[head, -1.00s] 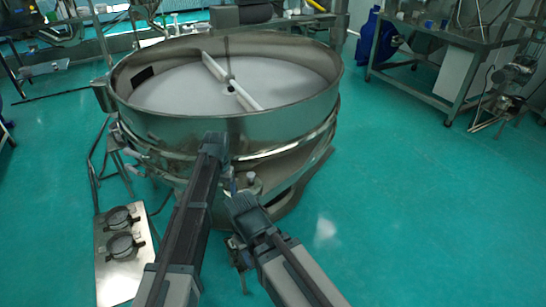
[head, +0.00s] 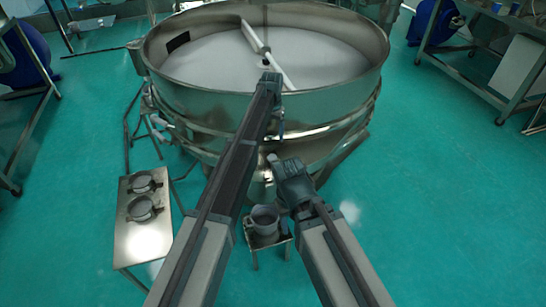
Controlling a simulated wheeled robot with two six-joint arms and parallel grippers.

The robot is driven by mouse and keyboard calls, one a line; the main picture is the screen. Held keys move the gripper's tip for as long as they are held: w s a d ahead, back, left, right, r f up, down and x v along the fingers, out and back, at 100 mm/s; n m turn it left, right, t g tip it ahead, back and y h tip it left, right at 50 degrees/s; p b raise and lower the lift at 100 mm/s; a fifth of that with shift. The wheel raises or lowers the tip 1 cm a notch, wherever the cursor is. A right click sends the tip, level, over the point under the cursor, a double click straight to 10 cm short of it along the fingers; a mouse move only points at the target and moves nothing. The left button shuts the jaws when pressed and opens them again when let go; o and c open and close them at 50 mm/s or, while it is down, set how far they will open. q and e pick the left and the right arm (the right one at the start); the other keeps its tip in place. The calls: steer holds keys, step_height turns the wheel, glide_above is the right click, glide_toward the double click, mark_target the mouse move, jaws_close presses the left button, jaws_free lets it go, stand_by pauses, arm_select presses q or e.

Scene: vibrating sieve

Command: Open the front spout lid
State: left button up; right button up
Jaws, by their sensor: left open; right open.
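The round steel vibrating sieve (head: 200,103) stands ahead of me, open at the top, with pale material inside. My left gripper (head: 271,80) is open and reaches to its near rim. My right gripper (head: 284,172) is open, lower down, in front of the sieve's lower body. Both arms cover much of the sieve's near side. The front spout and its lid cannot be made out clearly; they seem hidden behind my arms and grippers. I cannot tell whether either gripper touches the sieve.
A grey pot (head: 263,219) sits on a small stand between my arms. A workbench (head: 470,80) stands at the back right. The green floor is open on the right.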

mark_target(272, 157)
arm_select(q)
step_height(272, 157, down, 12)
steer(key=b, duration=1.1)
steer(key=shift+f+b, duration=0.2)
steer(key=shift+b, duration=0.15)
jaws_close()
stand_by(0.5)
